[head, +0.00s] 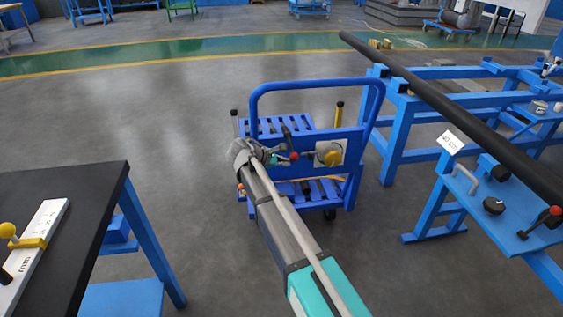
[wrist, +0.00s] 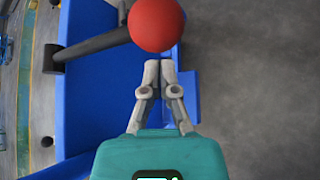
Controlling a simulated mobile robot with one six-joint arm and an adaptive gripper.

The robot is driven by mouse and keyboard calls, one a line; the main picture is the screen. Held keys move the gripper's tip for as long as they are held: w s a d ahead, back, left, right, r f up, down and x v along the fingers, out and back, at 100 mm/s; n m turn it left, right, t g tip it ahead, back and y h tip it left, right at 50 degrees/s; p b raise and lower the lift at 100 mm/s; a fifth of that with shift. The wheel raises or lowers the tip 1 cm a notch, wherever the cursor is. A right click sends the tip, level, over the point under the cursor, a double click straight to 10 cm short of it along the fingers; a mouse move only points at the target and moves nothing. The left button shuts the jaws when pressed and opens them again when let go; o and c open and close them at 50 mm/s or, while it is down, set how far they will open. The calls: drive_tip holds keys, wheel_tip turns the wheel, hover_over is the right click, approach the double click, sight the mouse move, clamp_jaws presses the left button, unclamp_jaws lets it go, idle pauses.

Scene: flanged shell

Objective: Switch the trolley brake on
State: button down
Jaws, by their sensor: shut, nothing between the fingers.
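The blue trolley (head: 318,92) stands mid-floor in the head view, with a tall push handle. A lever with a red ball knob (head: 294,156) is on its near side; no label shows whether it is the brake. In the wrist view the red ball (wrist: 157,24) sits on a dark shaft (wrist: 92,45) running left to a pivot on a blue panel. My gripper (wrist: 160,64) is shut and empty, its fingertips just below the ball in the picture; I cannot tell whether they touch.
A yellow round knob (head: 331,157) on a pale plate is right of the lever. A black-topped table (head: 95,190) stands at left. A blue frame (head: 398,130) with a long dark pipe (head: 450,98) stands at right. The floor left of the trolley is clear.

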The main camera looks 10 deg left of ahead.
drive_tip(key=shift+s+d+r+p, duration=0.25)
drive_tip(key=shift+d+r+p, duration=0.15)
drive_tip(key=shift+r, duration=0.3)
